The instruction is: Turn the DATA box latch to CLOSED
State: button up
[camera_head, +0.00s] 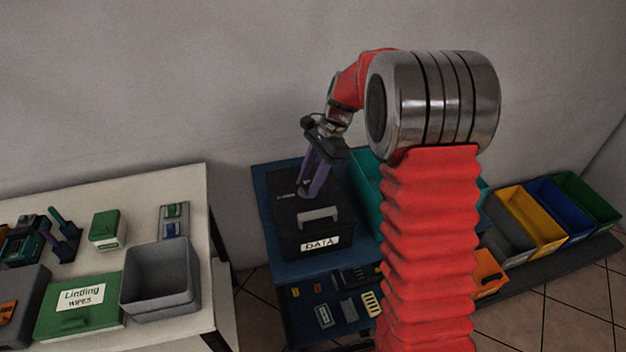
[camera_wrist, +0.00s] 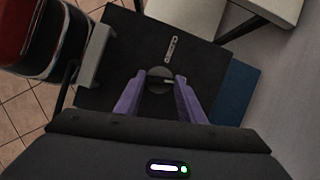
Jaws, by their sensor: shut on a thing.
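The black DATA box (camera_head: 291,241) stands on a blue surface, with a white DATA label on its front and a grey handle (camera_head: 318,214). My gripper (camera_head: 312,190) reaches down to the lid behind the handle. In the wrist view the latch is a round dark knob (camera_wrist: 160,74) with a short pale mark pointing right. The purple fingers of my gripper (camera_wrist: 160,84) are shut on the knob from both sides. A small pale label strip (camera_wrist: 172,48) lies on the lid beyond the knob; its words are too small to read. The fingers partly hide the latch in the head view.
A teal bin (camera_head: 365,180) stands close right of the DATA box. Coloured bins (camera_head: 530,222) stand at far right. A wall is behind.

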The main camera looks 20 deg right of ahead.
jog(key=n, duration=0.2)
jog(key=n+g, duration=0.1)
jog(key=n, duration=0.1)
jog(key=shift+w+a+g, duration=0.2)
jog(key=shift+a+g, duration=0.1)
jog(key=shift+a, duration=0.05)
jog(key=n+g+h, duration=0.1)
jog(key=n, duration=0.3)
jog(key=shift+a, duration=0.1)
jog(key=n+h, duration=0.1)
jog(key=n, duration=0.2)
jog(key=shift+w+a+n+g+h, duration=0.1)
jog(key=shift+n+g+h, duration=0.3)
jog(key=shift+n+h, duration=0.7)
jog(key=shift+n, duration=1.1)
jog(key=o, duration=1.1)
jog(key=shift+c, duration=0.2)
